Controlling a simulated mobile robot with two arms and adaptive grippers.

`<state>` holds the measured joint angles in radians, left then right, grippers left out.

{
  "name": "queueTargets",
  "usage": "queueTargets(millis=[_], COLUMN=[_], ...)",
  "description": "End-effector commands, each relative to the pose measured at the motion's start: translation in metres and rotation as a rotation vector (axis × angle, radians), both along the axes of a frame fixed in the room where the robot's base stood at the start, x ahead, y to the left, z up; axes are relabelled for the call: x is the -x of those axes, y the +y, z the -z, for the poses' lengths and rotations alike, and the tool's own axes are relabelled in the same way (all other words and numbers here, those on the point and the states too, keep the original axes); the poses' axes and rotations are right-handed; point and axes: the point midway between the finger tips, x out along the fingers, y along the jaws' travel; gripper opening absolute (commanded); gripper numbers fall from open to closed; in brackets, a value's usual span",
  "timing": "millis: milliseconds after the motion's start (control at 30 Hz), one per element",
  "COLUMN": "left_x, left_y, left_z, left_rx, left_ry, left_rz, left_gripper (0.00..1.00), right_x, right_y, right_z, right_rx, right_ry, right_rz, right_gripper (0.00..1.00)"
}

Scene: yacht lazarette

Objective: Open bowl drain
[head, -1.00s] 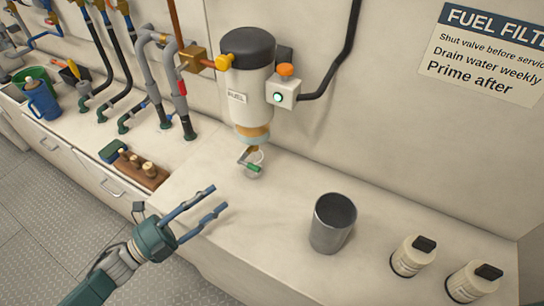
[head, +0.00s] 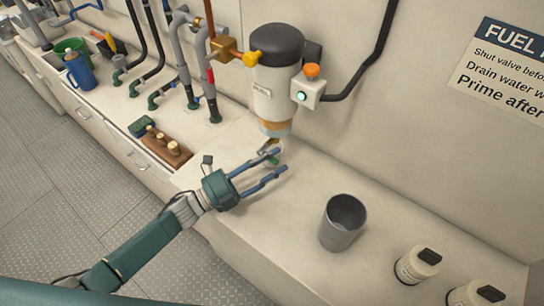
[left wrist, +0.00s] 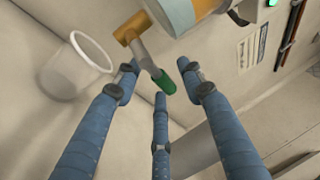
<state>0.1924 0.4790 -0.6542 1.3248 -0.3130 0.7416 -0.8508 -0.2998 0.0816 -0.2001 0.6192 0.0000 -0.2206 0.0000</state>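The fuel filter (head: 276,85) hangs on the wall with an amber bowl (head: 275,129) at its bottom. Below the bowl is the drain fitting with a brass end (left wrist: 130,30) and a grey stem. Its green-tipped lever (left wrist: 165,83) points down between my fingers in the left wrist view; in the head view my fingers partly cover it. My left gripper (head: 281,162) is open around the lever tip, with no clear contact. My right gripper is out of view.
A grey metal cup (head: 342,224) and white filter canisters (head: 417,265) stand on the counter to the right. A wooden block with pegs (head: 167,147) and pipes (head: 190,75) are to the left. A switch box (head: 307,91) sits beside the filter.

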Motion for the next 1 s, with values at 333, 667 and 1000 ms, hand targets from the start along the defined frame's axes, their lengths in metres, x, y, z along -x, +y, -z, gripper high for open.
queueTargets(millis=[333, 667, 1000], left_x=[-0.001, -0.001, 0.0], left_y=[-0.002, -0.001, -0.002], left_z=[0.0, 0.001, -0.001], left_rx=[0.0, 0.002, 0.107], left_ry=[0.0, 0.003, 0.073], left_rz=[0.0, 0.0, -0.001], left_gripper=[0.3, 0.0, 0.0], right_x=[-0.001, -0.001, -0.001], right_y=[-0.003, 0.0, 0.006], right_z=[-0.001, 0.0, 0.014], right_rx=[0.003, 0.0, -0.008], right_ry=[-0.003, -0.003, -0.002], right_rz=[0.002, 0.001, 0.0], right_gripper=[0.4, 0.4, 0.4])
